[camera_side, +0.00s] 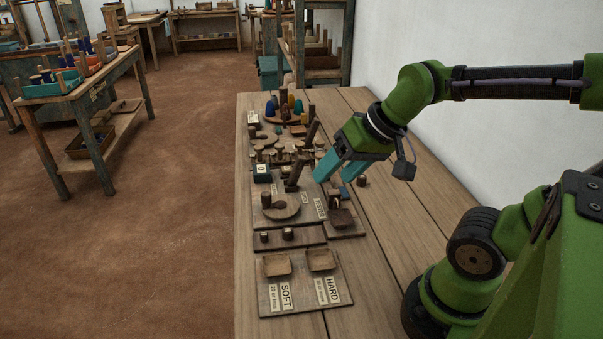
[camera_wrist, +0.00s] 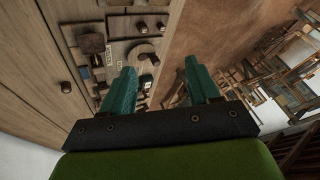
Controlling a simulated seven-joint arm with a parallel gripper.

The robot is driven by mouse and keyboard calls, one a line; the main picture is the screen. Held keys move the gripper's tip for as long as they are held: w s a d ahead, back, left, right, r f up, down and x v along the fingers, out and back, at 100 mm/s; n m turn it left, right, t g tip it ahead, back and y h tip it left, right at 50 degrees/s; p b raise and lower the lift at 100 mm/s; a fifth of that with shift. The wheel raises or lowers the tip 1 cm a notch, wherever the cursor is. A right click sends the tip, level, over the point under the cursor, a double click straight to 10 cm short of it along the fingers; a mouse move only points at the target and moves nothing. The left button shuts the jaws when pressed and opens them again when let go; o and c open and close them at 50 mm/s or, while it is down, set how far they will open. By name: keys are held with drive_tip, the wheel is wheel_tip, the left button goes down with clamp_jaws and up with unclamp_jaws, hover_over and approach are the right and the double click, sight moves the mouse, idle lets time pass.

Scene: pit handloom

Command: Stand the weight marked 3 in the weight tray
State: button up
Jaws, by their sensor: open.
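My gripper (camera_side: 333,176) has teal fingers, held apart above the bench's right-middle part; in the wrist view (camera_wrist: 159,66) nothing is between them. A dark brown weight-like knob (camera_side: 362,181) stands alone on bare wood, right of the gripper; it seems to be the knob (camera_wrist: 66,87) in the wrist view. Two similar small pieces (camera_side: 264,237) (camera_side: 288,233) stand on a dark strip nearer the camera. No number 3 is legible, so I cannot tell which weight bears it. A square dark brown tray (camera_side: 342,217) looks empty; I cannot tell whether it is the weight tray.
A board marked SOFT and HARD (camera_side: 307,300) carries two shallow dishes. A round disc (camera_side: 281,206) with an upright piece lies behind the dark strip. Crowded wooden pegs and coloured cones (camera_side: 291,101) fill the bench's far left.

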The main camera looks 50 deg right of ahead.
drive_tip(key=w+d+f+m+g+h, duration=0.1)
drive_tip(key=w+d+m, duration=0.2)
drive_tip(key=d, duration=0.2)
drive_tip(key=w+d+f+m+g, duration=0.1)
drive_tip(key=w+d+m, duration=0.2)
drive_tip(key=d, duration=0.3)
drive_tip(key=m+g, duration=0.4)
drive_tip(key=m, duration=1.5)
hover_over(362, 176)
wheel_tip(362, 176, down, 4)
drive_tip(key=shift+h, duration=0.3)
drive_tip(key=f, duration=1)
drive_tip(key=shift+s, duration=0.3)
drive_tip(key=shift+w+f, duration=0.15)
drive_tip(key=shift+f, duration=1.4)
drive_tip(key=shift+w+f, duration=0.15)
drive_tip(key=shift+f, duration=1.4)
clamp_jaws()
